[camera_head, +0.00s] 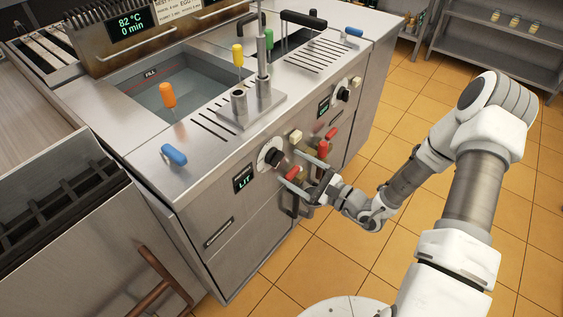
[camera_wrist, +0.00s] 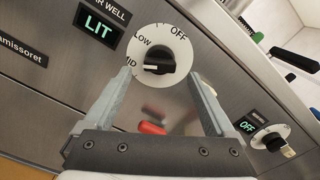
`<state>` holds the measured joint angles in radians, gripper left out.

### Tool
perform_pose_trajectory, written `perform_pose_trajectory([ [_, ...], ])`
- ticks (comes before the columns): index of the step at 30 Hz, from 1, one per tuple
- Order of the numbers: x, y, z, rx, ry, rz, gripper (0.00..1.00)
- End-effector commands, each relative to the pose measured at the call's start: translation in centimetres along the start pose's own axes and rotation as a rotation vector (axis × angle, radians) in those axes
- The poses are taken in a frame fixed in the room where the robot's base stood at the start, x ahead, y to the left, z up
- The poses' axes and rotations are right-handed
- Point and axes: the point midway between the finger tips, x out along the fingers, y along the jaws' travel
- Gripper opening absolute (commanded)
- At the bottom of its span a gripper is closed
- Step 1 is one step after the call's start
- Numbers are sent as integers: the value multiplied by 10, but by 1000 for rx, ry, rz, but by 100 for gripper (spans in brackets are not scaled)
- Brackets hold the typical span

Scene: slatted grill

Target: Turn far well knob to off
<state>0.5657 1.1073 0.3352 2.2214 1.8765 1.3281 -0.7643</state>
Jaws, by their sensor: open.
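A black knob (camera_wrist: 158,62) on a white dial marked OFF, LOW and MID shows in the wrist view. Its white pointer faces left, towards MID. The display (camera_wrist: 98,29) beside it reads LIT; the label above is cut off to "AR WELL", so I cannot tell whether it says far or near. The same knob shows in the head view (camera_head: 274,156). A second knob (camera_wrist: 274,142) has a display (camera_wrist: 247,127) reading OFF; it also shows in the head view (camera_head: 343,95). My gripper (camera_wrist: 160,76) is open and empty, its fingers pointing towards the LIT knob, one either side.
Red handles (camera_head: 323,149) stick out of the front panel near my gripper; one red handle (camera_wrist: 152,128) is between the fingers in the wrist view. The tiled floor (camera_head: 410,95) to the right is clear.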

Motion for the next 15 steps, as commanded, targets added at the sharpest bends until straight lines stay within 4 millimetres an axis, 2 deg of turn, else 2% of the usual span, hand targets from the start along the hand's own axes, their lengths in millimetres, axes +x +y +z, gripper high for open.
perform_pose_trajectory([
  [1, 10, 2, 0, -1, -3, 3, 90],
  [6, 34, 1, 0, 0, -2, 2, 90],
  [15, 46, 0, 0, 1, 0, 1, 90],
])
